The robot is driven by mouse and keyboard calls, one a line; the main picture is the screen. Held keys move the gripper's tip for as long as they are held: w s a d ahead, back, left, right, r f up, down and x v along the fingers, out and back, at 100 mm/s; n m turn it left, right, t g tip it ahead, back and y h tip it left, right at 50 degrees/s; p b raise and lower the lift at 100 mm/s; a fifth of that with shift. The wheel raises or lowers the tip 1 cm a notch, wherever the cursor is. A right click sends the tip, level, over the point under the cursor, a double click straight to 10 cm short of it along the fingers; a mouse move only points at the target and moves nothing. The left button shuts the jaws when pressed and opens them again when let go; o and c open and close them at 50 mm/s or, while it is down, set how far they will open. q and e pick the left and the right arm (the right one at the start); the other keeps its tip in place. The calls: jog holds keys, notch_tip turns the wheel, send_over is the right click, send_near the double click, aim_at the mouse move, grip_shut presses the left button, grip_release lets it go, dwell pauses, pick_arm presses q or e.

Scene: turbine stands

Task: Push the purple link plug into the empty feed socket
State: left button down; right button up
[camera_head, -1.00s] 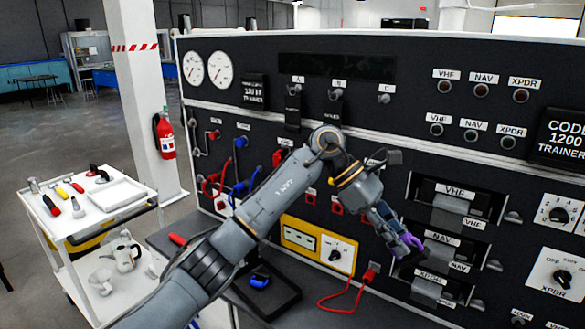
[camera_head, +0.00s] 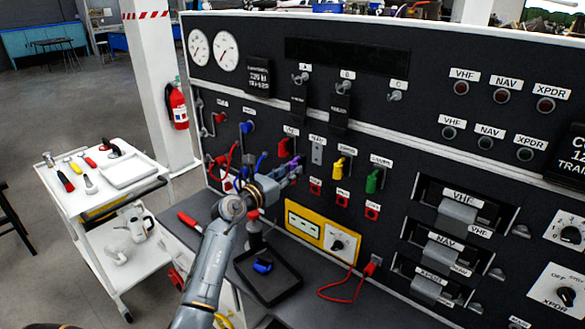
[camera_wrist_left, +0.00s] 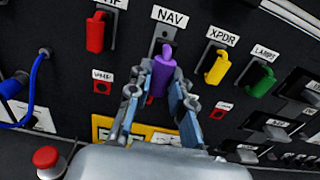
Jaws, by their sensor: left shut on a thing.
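The purple link plug (camera_head: 290,166) is held in my left gripper (camera_head: 283,178) in front of the dark panel, between the red plug (camera_head: 283,148) and the grey empty feed socket (camera_head: 317,152). In the left wrist view, the fingers (camera_wrist_left: 158,98) close on the purple plug (camera_wrist_left: 162,73) from both sides. There its upper end overlaps the lower part of the socket plate (camera_wrist_left: 158,45) under the NAV label. I cannot tell whether it touches the socket. My right gripper is not in view.
A yellow plug (camera_head: 338,168) and a green plug (camera_head: 373,181) stand in sockets to the right. A red button (camera_wrist_left: 46,157) and blue cable (camera_wrist_left: 27,100) lie left in the wrist view. A black tray (camera_head: 268,275) sits on the bench below.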

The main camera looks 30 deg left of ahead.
aim_at(302, 164)
pick_arm(q)
jog(key=shift+w+d+b, duration=0.1)
jog(key=shift+w+b, duration=0.3)
jog(key=shift+w, duration=0.3)
jog(key=w+b, duration=0.1)
jog(key=w, duration=0.2)
jog(key=shift+d, duration=0.1)
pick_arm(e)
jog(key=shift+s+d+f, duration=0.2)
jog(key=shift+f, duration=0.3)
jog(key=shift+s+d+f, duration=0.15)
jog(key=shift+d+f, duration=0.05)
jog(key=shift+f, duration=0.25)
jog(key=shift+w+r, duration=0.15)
pick_arm(q)
jog(key=shift+w+r, duration=0.1)
jog(key=shift+w+d, duration=0.1)
jog(key=shift+w, duration=0.1)
jog(key=shift+p, duration=0.35)
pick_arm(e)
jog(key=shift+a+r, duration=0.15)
